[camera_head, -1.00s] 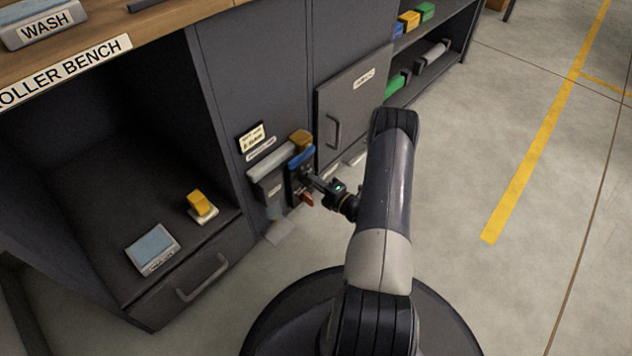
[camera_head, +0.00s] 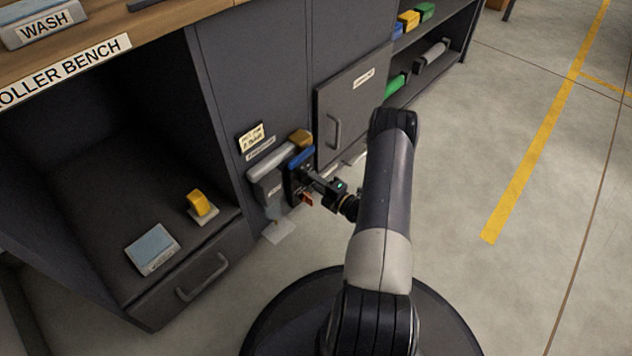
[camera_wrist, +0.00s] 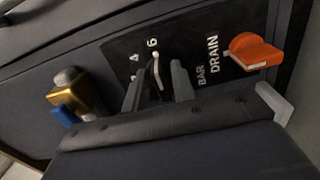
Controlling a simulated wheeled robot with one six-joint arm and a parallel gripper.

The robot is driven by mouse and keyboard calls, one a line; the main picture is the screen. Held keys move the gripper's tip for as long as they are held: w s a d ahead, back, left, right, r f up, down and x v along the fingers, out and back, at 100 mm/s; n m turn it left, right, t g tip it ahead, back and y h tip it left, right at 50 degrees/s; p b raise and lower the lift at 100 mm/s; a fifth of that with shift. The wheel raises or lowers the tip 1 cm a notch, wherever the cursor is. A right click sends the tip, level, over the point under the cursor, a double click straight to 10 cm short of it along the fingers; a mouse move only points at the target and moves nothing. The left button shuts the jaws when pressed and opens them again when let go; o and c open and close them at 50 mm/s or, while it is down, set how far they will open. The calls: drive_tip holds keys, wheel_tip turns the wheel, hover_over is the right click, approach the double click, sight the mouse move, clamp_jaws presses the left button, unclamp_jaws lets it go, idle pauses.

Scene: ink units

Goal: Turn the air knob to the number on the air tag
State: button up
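The black valve panel (camera_wrist: 120,52) fills the upper wrist view, with the numbers 4 and 6 and the words BAR and DRAIN on it. My gripper (camera_wrist: 157,82) is at the panel, its two grey fingers apart, one on each side of a narrow part with a white pointer mark (camera_wrist: 156,70). This looks like the air knob; its body is mostly hidden. The pointer's end lies just below the 6. Whether the fingers press on it is unclear. In the head view my gripper (camera_head: 312,178) is at the unit on the bench front. A cream tag (camera_head: 252,138) is above it, too small to read.
An orange drain knob (camera_wrist: 255,51) is close to the right of my fingers. A brass fitting (camera_wrist: 77,93) with a blue lever (camera_wrist: 63,115) is at the left. A cabinet door (camera_head: 350,110) is beside the unit. The floor (camera_head: 560,270) at right is clear.

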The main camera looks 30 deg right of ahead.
drive_tip(key=shift+o, duration=0.8)
drive_tip(key=p+v, duration=0.3)
drive_tip(key=v, duration=0.7)
drive_tip(key=shift+s, duration=0.4)
drive_tip(key=shift+w+d, duration=0.1)
drive_tip(key=shift+d, duration=0.05)
drive_tip(key=b+x, duration=0.3)
drive_tip(key=x, duration=0.7)
drive_tip(key=shift+w, duration=0.3)
